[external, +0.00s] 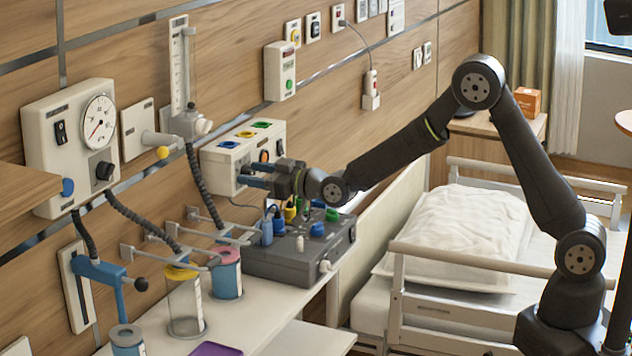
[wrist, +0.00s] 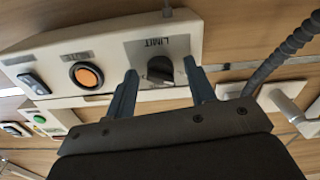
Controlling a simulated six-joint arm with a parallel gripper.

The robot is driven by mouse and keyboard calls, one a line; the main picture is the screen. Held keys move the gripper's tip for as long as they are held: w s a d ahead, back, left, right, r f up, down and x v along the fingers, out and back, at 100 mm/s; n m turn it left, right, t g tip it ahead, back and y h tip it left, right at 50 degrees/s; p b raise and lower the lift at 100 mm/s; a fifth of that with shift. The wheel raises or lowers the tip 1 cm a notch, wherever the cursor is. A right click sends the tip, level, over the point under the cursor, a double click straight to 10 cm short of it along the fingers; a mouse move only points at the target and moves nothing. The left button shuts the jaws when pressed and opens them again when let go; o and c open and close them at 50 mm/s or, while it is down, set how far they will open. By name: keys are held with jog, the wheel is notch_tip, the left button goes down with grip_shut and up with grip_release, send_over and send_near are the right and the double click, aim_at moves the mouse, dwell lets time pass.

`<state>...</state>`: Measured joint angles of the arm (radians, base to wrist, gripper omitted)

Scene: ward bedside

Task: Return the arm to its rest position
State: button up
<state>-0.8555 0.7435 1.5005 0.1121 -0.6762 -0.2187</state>
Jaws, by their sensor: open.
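My arm (external: 405,145) reaches left from its base at the lower right, across the bed, to the wall panel. My gripper (external: 257,176) is at the front of a white control box (external: 222,160) on the wall. In the wrist view my gripper (wrist: 160,88) is open, with its two blue fingers apart. A black knob (wrist: 160,69) marked LIMIT shows between and beyond the fingertips. Nothing is held between the fingers. I cannot tell whether the fingertips touch the box.
Below my gripper, a grey box (external: 290,262) with several coloured plugs stands on the shelf. Canisters (external: 185,305) and hoses (external: 205,185) are to the left. The bed (external: 460,235) with its rails lies under my arm. An orange button (wrist: 86,76) is beside the knob.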

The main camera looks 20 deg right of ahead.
jog(key=m, duration=0.5)
jog(key=shift+m, duration=0.4)
jog(key=shift+o, duration=0.4)
jog(key=o, duration=1)
jog(key=s+d+r+n+g+h, duration=0.2)
jog(key=s+d+g+h, duration=0.25)
jog(key=d, duration=0.55)
jog(key=s+d+r+n+g+h, duration=0.25)
jog(key=d+g+h, duration=0.25)
jog(key=d, duration=0.5)
jog(key=x, duration=1)
jog(key=shift+s+a+f, duration=0.1)
jog(key=shift+s+f, duration=0.05)
jog(key=shift+s, duration=0.05)
